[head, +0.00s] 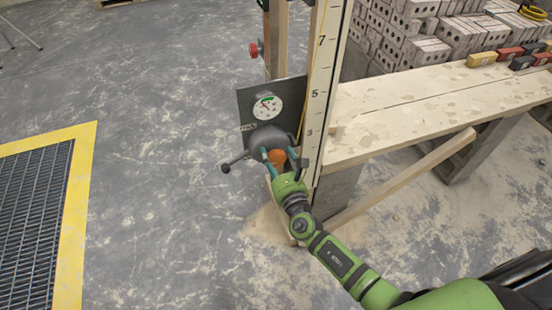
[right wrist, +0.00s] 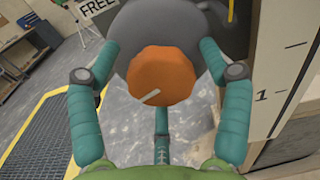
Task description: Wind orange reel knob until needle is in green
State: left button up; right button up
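The orange knob (head: 277,158) sits on the front of a dark grey reel (head: 266,138), fixed to the post. It fills the middle of the right wrist view (right wrist: 162,75), with a pale mark on its lower face. My right gripper (head: 282,161) is open, its teal fingers spread around the knob with gaps at both sides; a third finger is below. A round white gauge (head: 266,106) with a green arc near its top is on a grey plate above the reel. Its needle is too small to read surely. My left gripper is out of view.
A tall numbered scale board (head: 319,90) stands just right of the reel. A wooden bench (head: 400,120) with bricks behind is at the right. A yellow-edged floor grating (head: 77,190) lies at the left. Dark ball-ended arms (head: 227,167) stick out beside the reel.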

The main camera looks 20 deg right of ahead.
jog(key=c, duration=0.7)
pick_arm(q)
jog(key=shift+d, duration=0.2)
pick_arm(e)
jog(key=shift+c, duration=0.2)
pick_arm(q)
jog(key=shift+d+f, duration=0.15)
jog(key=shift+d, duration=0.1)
pick_arm(e)
jog(key=m+b, duration=0.3)
jog(key=m, duration=0.2)
jog(key=m+b, duration=0.2)
jog(key=m, duration=0.1)
jog(key=shift+d+r+m, duration=0.1)
jog(key=shift+m, duration=0.3)
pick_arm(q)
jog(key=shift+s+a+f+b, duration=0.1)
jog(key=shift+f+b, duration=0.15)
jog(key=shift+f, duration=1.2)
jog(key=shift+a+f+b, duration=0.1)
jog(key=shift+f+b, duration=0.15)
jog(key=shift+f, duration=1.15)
pick_arm(e)
jog(key=shift+r+m, duration=0.15)
jog(key=shift+m, duration=1.35)
